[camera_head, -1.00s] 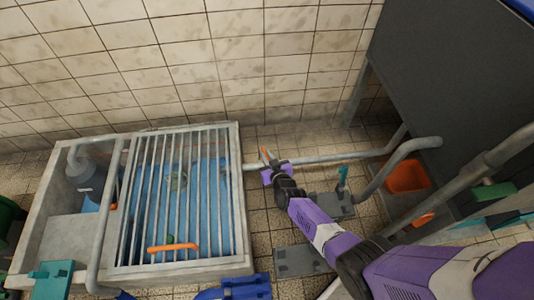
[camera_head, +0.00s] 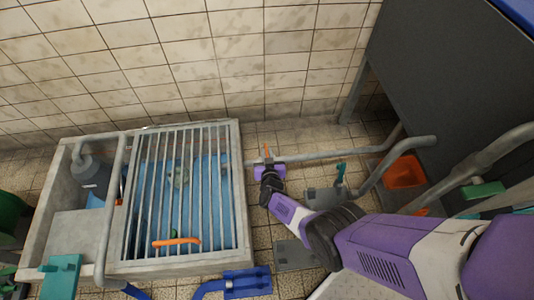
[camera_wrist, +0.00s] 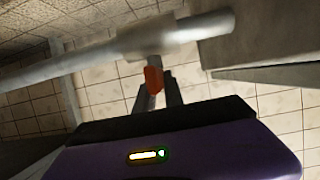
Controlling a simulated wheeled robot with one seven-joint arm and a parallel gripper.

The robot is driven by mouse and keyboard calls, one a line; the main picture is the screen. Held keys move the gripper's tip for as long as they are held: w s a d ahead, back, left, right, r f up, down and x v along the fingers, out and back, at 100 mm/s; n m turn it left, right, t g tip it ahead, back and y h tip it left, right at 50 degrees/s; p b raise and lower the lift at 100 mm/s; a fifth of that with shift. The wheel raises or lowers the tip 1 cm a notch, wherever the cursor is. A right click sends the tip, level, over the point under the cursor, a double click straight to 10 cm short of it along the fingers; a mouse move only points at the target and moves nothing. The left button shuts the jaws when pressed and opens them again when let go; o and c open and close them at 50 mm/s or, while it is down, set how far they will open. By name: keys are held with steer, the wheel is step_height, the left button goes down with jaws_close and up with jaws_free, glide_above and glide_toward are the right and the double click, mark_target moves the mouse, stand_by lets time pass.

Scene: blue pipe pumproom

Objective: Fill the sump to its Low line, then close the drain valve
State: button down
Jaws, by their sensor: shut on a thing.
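The sump (camera_head: 243,190) is a pale basin at the left under a barred grate (camera_head: 160,190), with blue showing below the bars. I cannot make out a Low line. A grey pipe (camera_head: 318,158) runs from its right side; it also crosses the top of the wrist view (camera_wrist: 60,68). An orange valve lever (camera_head: 267,149) stands at this pipe, seen as an orange-red handle in the wrist view (camera_wrist: 154,78). My gripper (camera_head: 268,163) is shut on the lever, whose end lies between my dark fingers (camera_wrist: 158,96).
A grey pump (camera_head: 91,176) sits in the sump's left part. A teal lever (camera_head: 341,174), a bent pipe (camera_head: 385,168) and an orange bin (camera_head: 404,172) are at the right. Blue pipework (camera_head: 245,283) is in front.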

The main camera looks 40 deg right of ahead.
steer(key=c, duration=1.5)
jaws_free()
steer(key=p+v, duration=0.5)
steer(key=v, duration=0.3)
steer(key=shift+p, duration=0.4)
steer(key=shift+f, duration=0.1)
